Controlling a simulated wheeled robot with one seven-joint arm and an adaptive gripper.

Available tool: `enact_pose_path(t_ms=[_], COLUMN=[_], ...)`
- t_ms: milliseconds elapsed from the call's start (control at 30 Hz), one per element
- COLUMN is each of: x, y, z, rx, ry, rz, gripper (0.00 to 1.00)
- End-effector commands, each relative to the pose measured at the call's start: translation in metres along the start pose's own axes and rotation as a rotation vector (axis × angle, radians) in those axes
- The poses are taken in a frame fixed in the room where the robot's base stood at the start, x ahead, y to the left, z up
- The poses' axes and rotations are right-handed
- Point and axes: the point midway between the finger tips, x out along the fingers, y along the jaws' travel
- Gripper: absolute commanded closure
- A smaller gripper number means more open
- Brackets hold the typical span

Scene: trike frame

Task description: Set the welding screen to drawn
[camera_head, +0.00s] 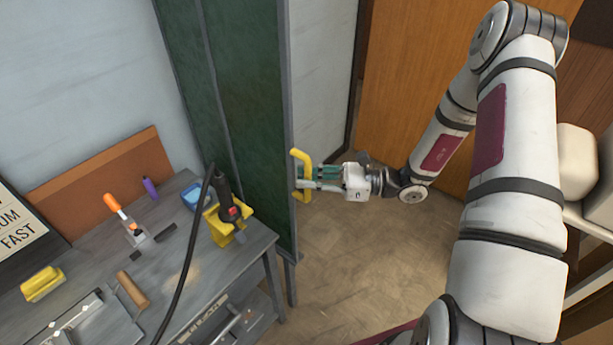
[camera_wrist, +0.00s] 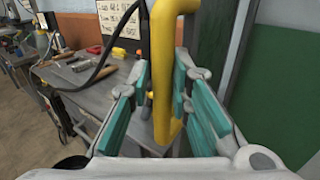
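The welding screen (camera_head: 245,95) is a dark green panel in a grey frame, standing upright behind the workbench. Its front post (camera_head: 287,130) reaches down past the bench's right end. A yellow bar handle (camera_head: 298,156) stands off that edge; it runs upright through the middle of the wrist view (camera_wrist: 165,60). My gripper (camera_head: 306,184) is at the handle, right of the screen. Its teal-padded fingers (camera_wrist: 162,78) lie on both sides of the bar, and the tips appear to touch it. The handle's far side is hidden.
The workbench (camera_head: 95,262) fills the lower left, with a yellow holder (camera_head: 215,228) carrying a black tool and cable near the screen. A wooden door (camera_head: 405,70) stands behind my arm. The floor (camera_head: 350,250) right of the bench is clear.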

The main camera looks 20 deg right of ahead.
Motion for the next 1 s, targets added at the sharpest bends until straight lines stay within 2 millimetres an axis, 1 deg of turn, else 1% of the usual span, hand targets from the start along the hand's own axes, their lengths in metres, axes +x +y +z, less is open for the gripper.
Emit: enact_pose_path(t_ms=[33,67,333,467,567,800,1000], x=[-0.002,-0.002,0.000,-0.006,-0.019,-0.068,-0.102], y=[0.001,0.001,-0.001,-0.001,-0.002,-0.001,0.000], z=[-0.001,0.000,0.000,0.000,0.000,0.000,0.000], rx=[0.003,0.003,0.001,0.000,-0.001,-0.001,0.001], ry=[0.002,0.002,0.001,0.001,0.001,0.002,0.001], rz=[-0.003,-0.003,-0.003,-0.005,-0.006,-0.008,-0.006], gripper=[0.68,0.65,0.65,0.65,0.65,0.65,0.65])
